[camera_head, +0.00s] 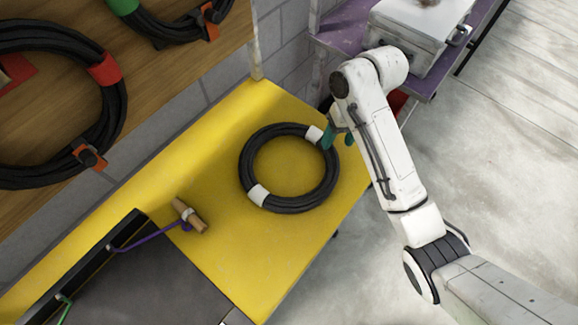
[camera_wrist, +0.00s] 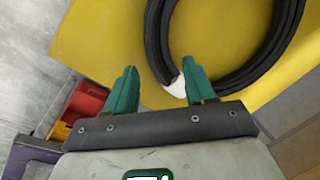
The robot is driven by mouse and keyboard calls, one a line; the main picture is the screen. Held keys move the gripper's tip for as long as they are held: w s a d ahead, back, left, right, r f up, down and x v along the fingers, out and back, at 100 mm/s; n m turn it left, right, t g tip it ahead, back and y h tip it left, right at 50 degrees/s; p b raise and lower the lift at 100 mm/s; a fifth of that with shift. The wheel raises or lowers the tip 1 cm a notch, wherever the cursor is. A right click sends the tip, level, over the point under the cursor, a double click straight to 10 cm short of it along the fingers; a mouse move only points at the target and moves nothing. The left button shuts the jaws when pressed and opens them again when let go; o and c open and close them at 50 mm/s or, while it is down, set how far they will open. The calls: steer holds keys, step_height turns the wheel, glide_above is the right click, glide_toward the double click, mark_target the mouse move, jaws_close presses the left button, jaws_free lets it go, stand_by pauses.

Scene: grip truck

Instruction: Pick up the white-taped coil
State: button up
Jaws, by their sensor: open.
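The white-taped coil (camera_head: 247,178) is a black cable ring with two white tape bands, lying flat on the yellow tabletop (camera_head: 222,252). My gripper (camera_head: 335,137) is at the coil's upper right edge, beside one white band. In the wrist view the coil (camera_wrist: 157,45) lies ahead and to the right of centre. The green fingers of my gripper (camera_wrist: 158,82) are apart there, with the coil's white tape near the right finger. I cannot tell whether the fingers touch the coil.
A white case (camera_head: 425,30) sits on a purple bench behind my arm. Open floor is to the right.

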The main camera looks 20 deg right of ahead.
mark_target(331, 151)
steer(key=shift+a+f+p, duration=0.15)
steer(key=shift+a+f, duration=0.1)
steer(key=shift+f, duration=0.75)
steer(key=shift+a+f+p, duration=0.15)
steer(key=shift+a+f, duration=0.05)
steer(key=shift+f, duration=0.75)
steer(key=shift+a+f+p, duration=0.15)
steer(key=shift+a+f, duration=0.1)
steer(key=shift+f, duration=0.75)
jaws_close()
steer(key=shift+w+r, duration=0.1)
